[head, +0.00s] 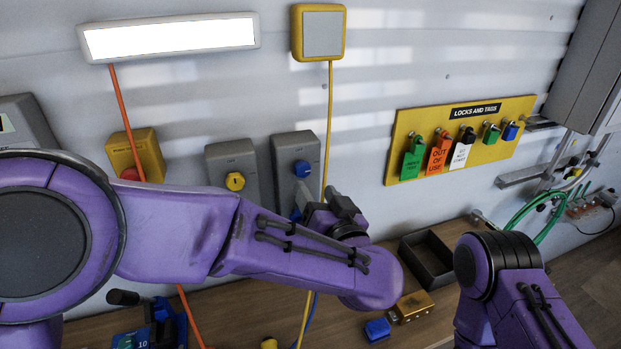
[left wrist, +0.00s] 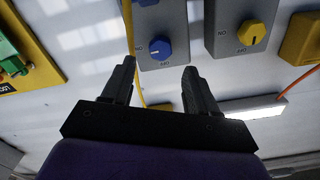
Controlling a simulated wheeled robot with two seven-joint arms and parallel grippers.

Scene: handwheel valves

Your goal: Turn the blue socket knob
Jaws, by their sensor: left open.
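The blue knob (head: 302,168) sits on a grey wall box (head: 296,148), left of centre in the head view. It shows whole in the left wrist view (left wrist: 153,48), with a pale mark on its face and small lettering around it. My left gripper (head: 322,199) is open and empty, just below and right of the knob in the head view. In the left wrist view the knob appears between and beyond the two fingertips (left wrist: 158,68), with no contact visible. My right arm shows at the lower right of the head view, but its gripper is out of frame.
A grey box with a yellow knob (head: 235,181) is left of the blue one. A yellow cable (head: 328,110) runs down close beside the blue-knob box. Below are a bench with a dark open tray (head: 428,258) and a brass padlock (head: 410,306).

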